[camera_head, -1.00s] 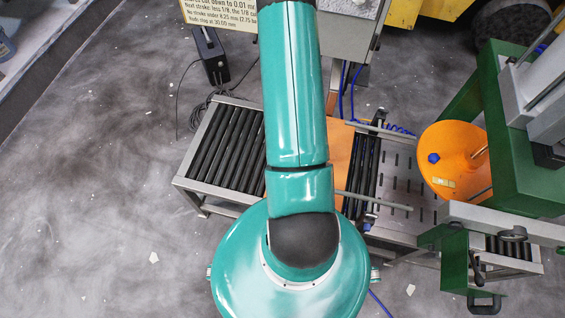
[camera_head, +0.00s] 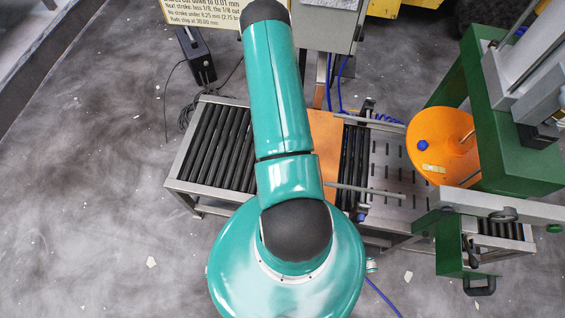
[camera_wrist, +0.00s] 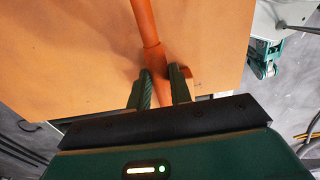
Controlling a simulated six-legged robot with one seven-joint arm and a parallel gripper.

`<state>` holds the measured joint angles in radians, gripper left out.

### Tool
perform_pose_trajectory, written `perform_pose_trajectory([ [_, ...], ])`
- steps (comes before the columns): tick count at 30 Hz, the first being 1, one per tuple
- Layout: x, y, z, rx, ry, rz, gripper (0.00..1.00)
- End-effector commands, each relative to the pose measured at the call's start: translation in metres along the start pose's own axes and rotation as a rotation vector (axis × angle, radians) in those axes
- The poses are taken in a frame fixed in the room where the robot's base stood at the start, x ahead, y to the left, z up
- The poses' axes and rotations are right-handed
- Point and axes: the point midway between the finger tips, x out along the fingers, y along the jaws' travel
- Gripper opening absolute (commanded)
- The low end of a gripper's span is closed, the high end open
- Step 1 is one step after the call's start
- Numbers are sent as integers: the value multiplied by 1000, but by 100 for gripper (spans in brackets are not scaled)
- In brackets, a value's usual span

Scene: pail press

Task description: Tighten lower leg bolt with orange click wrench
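The orange click wrench (camera_wrist: 146,25) shows in the wrist view as a rod running from the top edge down between my fingers. My gripper (camera_wrist: 161,75) has its two green fingers on either side of the handle and appears shut on it. The wrench lies in front of a flat orange-tan surface (camera_wrist: 75,60); whether it touches that surface I cannot tell. In the head view my own arm hides the gripper and wrench. I cannot make out the lower leg bolt in either view.
A roller conveyor (camera_head: 215,145) with an orange panel (camera_head: 328,135) stands mid-scene. At right are a green press frame (camera_head: 500,130) and a tilted orange disc (camera_head: 440,145) with a blue cap. A black box (camera_head: 197,58) with cables stands behind. Floor at left is open.

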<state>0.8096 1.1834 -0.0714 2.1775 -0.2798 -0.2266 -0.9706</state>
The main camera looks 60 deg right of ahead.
Motion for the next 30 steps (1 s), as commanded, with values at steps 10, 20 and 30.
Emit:
perform_pose_trajectory([
  [10,-8,0,-1,0,0,0,0],
  [20,-38,1,-1,0,1,1,0],
  [30,-51,0,0,1,-1,-1,0],
])
